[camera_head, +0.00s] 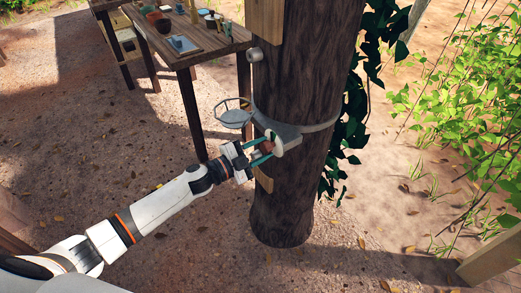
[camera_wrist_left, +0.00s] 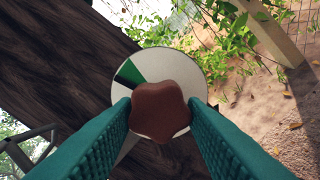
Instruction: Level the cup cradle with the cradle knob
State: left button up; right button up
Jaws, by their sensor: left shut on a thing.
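The cup cradle (camera_head: 235,117), a grey round plate with a thin wire rail, sticks out to the left from a metal band on the tree trunk. I cannot tell exactly how level it is. The brown, lobed cradle knob (camera_wrist_left: 160,110) sits in front of a pale round dial (camera_wrist_left: 200,68) with a green and a black wedge. In the head view the knob (camera_head: 268,146) is small beside the white dial. My left gripper (camera_head: 262,153) is shut on the knob, its teal fingers on either side. The right gripper is out of view.
The thick tree trunk (camera_head: 300,85) stands right behind the knob. A wooden table (camera_head: 207,45) with cups and bowls is at the back left. Leafy vines hang on the trunk's right side. Open ground lies to the left.

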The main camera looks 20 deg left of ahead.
pick_arm(q)
jog(key=shift+m, duration=1)
jog(key=o, duration=1)
jog(key=b+v, duration=0.1)
jog(key=v, duration=1.1)
